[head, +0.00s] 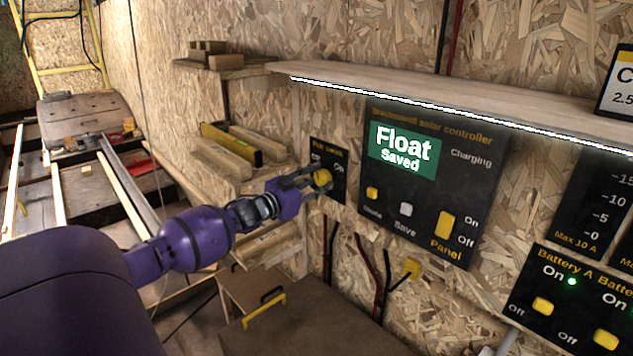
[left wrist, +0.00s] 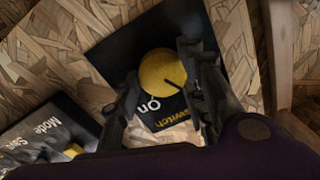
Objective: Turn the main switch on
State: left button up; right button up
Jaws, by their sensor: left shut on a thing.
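The main switch is a round yellow knob (head: 322,178) on a small black panel (head: 336,158) on the chipboard wall, left of the solar controller. My left gripper (head: 312,183) is shut on the knob, reaching in from the left. In the left wrist view the yellow knob (left wrist: 161,76) sits between the two fingers of my left gripper (left wrist: 162,105). A dark line on the knob points toward the right finger there. My right gripper is not in view.
The solar controller (head: 455,205) shows "Float Saved" on a green display. A lit wooden shelf (head: 440,92) runs above it. Battery switches (head: 560,285) are at lower right. Cables hang below the panels, above a brown surface (head: 310,325). A level (head: 230,143) lies on a left shelf.

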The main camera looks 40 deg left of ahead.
pick_arm(q)
jog(key=m, duration=0.3)
jog(key=shift+d+f+m, duration=0.15)
jog(key=shift+m, duration=0.25)
jog(key=m, duration=0.3)
jog(key=shift+f+m, duration=0.2)
jog(key=shift+m, duration=0.1)
jog(key=m, duration=0.4)
jog(key=shift+f+m+h+b, duration=0.15)
jog(key=shift+m+h+b, duration=0.15)
jog(key=shift+b, duration=0.05)
jog(key=shift+m+b, duration=0.3)
jog(key=shift+m, duration=1.2)
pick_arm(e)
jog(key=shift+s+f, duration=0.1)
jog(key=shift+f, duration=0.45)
pick_arm(q)
jog(key=shift+a, duration=0.2)
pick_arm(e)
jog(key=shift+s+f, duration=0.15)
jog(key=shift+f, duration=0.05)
pick_arm(q)
jog(key=o, duration=1)
jog(key=shift+o, duration=0.5)
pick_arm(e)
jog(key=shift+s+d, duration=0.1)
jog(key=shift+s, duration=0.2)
